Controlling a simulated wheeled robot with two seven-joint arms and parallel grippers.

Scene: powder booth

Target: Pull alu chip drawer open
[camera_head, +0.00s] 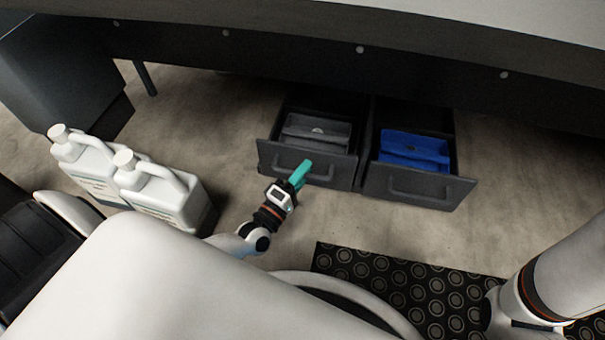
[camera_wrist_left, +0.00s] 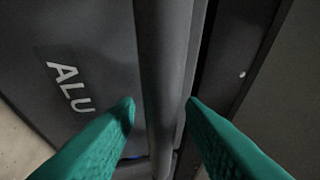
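The alu chip drawer (camera_head: 298,163) is the left of two dark drawers under the bench in the head view. It stands pulled out, with a grey insert inside. Its front (camera_wrist_left: 85,55) carries the letters ALU in the left wrist view. My left gripper (camera_head: 305,168) is at its handle (camera_head: 318,177). In the left wrist view the teal fingers (camera_wrist_left: 160,104) lie on either side of the handle bar (camera_wrist_left: 163,60), with thin gaps beside it, so they look open around it. My right gripper is out of view; only part of that arm shows at the lower right.
The right drawer (camera_head: 418,187) also stands open, with a blue insert (camera_head: 414,150). Two white jugs (camera_head: 160,195) stand on the floor at left. A patterned black mat (camera_head: 420,290) lies in front. The bench edge (camera_head: 300,48) overhangs the drawers.

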